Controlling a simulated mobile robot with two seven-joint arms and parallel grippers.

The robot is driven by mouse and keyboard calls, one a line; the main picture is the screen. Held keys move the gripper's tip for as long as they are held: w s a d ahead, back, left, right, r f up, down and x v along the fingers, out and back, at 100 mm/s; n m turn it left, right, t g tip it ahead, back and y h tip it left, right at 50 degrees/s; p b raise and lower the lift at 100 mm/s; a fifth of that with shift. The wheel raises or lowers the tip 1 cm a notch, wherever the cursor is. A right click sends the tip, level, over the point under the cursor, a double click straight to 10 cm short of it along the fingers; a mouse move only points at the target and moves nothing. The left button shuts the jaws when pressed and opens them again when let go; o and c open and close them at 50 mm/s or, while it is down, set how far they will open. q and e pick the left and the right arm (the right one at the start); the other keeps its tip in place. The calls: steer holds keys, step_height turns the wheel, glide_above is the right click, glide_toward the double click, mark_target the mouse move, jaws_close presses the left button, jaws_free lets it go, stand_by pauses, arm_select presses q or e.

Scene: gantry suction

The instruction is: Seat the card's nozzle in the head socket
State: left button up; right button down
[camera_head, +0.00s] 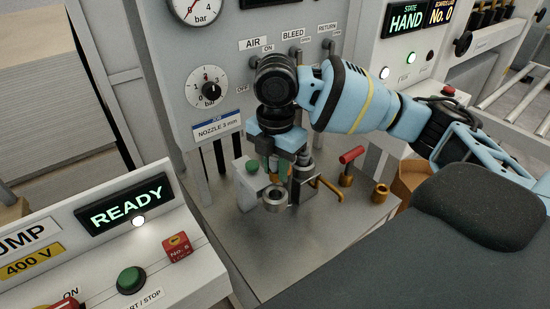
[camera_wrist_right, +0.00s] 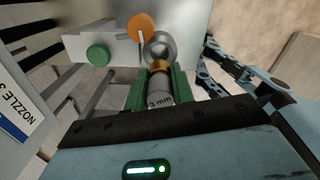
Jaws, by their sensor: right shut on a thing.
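The job card (camera_head: 217,129) on the grey panel reads "NOZZLE 3 mm". My right gripper (camera_head: 285,178) points down above the metal bench, beside a round grey metal ring (camera_head: 273,200) that looks like the socket. In the right wrist view, the green fingers of my right gripper (camera_wrist_right: 160,92) are shut on a grey nozzle (camera_wrist_right: 160,97) marked "3 mm", with a copper-coloured end. That end points at the grey ring (camera_wrist_right: 160,47) and overlaps its near edge in the picture. I cannot tell whether they touch. In the head view the nozzle is mostly hidden. My left gripper is not in view.
A green button (camera_wrist_right: 97,56) and an orange disc (camera_wrist_right: 140,26) are near the ring. A red-handled part (camera_head: 351,156) and a brass piece (camera_head: 381,191) stand to the right. The pump box (camera_head: 195,262) stands front left. The bench front is clear.

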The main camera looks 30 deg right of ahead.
mark_target(276, 178)
steer(key=shift+f, duration=1.8)
steer(key=shift+f, duration=1.2)
stand_by(1.4)
steer(key=c, duration=1.1)
jaws_free()
steer(key=shift+f, duration=0.1)
step_height(276, 178, up, 8)
steer(key=shift+r, duration=0.1)
